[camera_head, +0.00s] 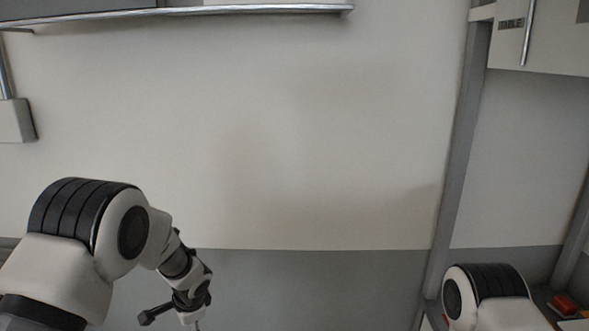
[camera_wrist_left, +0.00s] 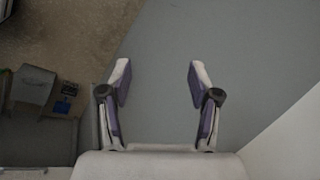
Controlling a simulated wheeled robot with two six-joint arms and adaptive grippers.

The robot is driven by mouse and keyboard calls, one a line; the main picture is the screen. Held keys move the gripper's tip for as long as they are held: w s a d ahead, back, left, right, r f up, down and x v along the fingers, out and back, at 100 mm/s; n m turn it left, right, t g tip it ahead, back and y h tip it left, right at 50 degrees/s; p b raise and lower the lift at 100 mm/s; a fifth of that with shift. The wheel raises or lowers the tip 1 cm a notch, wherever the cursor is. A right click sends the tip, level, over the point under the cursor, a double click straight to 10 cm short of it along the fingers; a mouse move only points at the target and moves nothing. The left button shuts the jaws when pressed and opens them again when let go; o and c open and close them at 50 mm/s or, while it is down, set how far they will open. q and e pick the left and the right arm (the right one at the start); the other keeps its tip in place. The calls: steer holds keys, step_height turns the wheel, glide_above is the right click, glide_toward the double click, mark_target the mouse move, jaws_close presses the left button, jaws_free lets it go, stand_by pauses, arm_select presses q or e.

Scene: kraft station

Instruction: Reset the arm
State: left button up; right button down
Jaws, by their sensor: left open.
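My left arm comes in from the left in the head view, bent over at its elbow, with its wrist hanging at the lower middle. My left gripper's fingers are cut off at the bottom of that view. In the left wrist view my left gripper (camera_wrist_left: 157,78) is open and empty, its two fingers well apart over a plain grey surface (camera_wrist_left: 225,45). Part of my right arm shows at the lower right of the head view. My right gripper is out of view.
A pale wall fills the head view, with a metal-edged shelf (camera_head: 200,11) at the top. A grey post (camera_head: 457,150) and a white cabinet (camera_head: 545,40) stand at the right. A red object (camera_head: 564,304) lies at the lower right. A brown floor (camera_wrist_left: 75,25) shows in the left wrist view.

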arm_select(q)
steer(key=s+f+n+g+h+b, duration=0.3)
steer(key=s+f+g+b, duration=0.15)
steer(key=s+f, duration=1.85)
steer(key=s+f+n+t, duration=0.1)
steer(key=s+n, duration=0.7)
steer(key=s, duration=0.7)
steer(key=shift+s, duration=0.4)
steer(key=shift+d+t, duration=0.1)
steer(key=shift+t, duration=0.15)
